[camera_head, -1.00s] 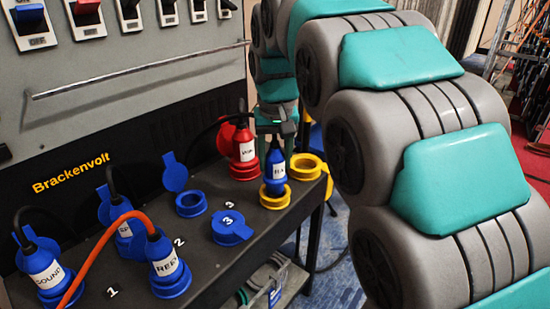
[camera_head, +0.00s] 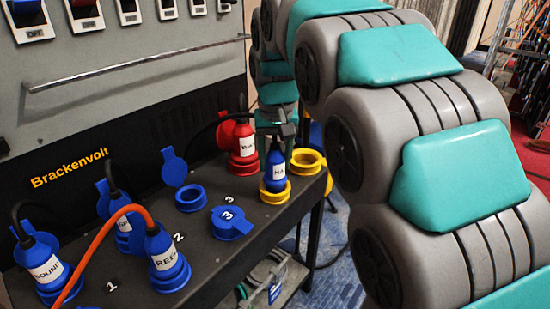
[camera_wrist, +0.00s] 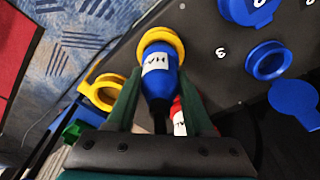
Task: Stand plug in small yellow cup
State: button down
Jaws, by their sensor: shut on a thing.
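The blue plug (camera_head: 276,160) with a white label is upright at the small yellow cup (camera_head: 275,197), near the table's right end. Its lower end is within the cup's ring in the head view; I cannot tell whether it rests on the bottom. In the wrist view the plug (camera_wrist: 160,82) lines up with the yellow ring (camera_wrist: 166,38). My gripper (camera_wrist: 160,85) is shut on the plug's upper body, with a finger on each side. In the head view my gripper (camera_head: 276,138) is above the cup, and the arm comes in from the right.
A larger yellow cup (camera_head: 303,170) stands close to the right. A red plug (camera_head: 244,141) stands just behind to the left. An empty blue socket (camera_head: 190,203), a lidded one (camera_head: 231,232) and several blue plugs lie further left. A metal rail (camera_head: 140,63) crosses the panel.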

aim_at(275, 147)
jog(key=shift+f, duration=0.6)
grip_release()
dwell(0.6)
jog(key=shift+r, duration=0.1)
jog(key=shift+r+p, duration=1.2)
jog(key=shift+r, duration=1.75)
